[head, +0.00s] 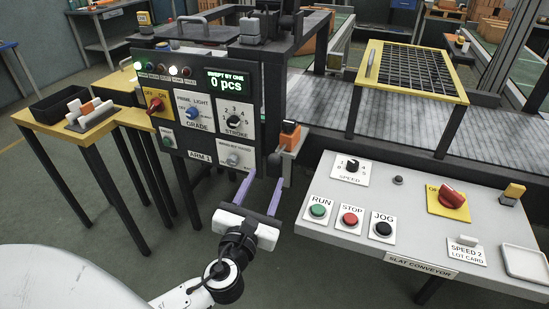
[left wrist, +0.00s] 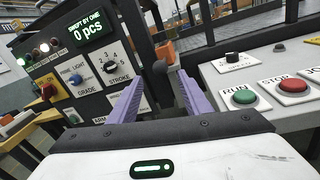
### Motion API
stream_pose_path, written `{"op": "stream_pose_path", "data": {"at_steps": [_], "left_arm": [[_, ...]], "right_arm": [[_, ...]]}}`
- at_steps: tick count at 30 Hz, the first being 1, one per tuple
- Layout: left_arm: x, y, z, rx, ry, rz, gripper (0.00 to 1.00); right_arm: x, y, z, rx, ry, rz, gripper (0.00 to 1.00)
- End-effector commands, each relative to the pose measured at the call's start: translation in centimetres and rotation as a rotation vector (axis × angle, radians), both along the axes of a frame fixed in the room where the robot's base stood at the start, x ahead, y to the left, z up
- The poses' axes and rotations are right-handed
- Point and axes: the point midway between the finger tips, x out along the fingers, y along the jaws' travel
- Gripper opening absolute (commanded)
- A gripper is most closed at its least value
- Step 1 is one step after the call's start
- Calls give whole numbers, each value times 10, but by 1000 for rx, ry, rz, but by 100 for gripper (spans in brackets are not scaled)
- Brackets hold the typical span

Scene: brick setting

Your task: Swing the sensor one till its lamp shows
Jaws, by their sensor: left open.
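A dark control panel (head: 205,110) marked ARM 1 stands ahead, with a lamp row along its top. In that row a green lamp (head: 136,66) and a white lamp (head: 173,71) are lit; the small labels are unreadable. An orange and black block (head: 290,128), possibly a sensor, sits on a bracket at the panel's right edge; it also shows in the left wrist view (left wrist: 166,50). A dark round knob (left wrist: 160,66) shows below it, beyond my fingertips. My left gripper (head: 264,178) has its purple fingers apart and empty, pointing at the panel's lower right edge.
The slat conveyor console (head: 440,225) with RUN, STOP and JOG buttons stands close to my gripper's right. A yellow-topped side table (head: 75,125) with a black bin (head: 58,103) is at the left. Open floor lies below the panel.

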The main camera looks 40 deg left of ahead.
Motion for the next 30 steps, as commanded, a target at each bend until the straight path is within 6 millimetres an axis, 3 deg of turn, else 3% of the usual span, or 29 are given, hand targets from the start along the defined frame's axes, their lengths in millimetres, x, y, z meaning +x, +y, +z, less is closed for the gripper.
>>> {"op": "stream_pose_path", "data": {"at_steps": [15, 28, 30], "left_arm": [[80, 29, 0, 0, 0, 1, 44], [91, 33, -1, -3, 2, 0, 44], [91, 33, -1, -3, 2, 0, 36]], "right_arm": [[-2, -1, 2, -2, 6, 0, 31], [-3, -1, 2, -2, 8, 0, 31], [-3, -1, 2, -2, 8, 0, 31]]}}
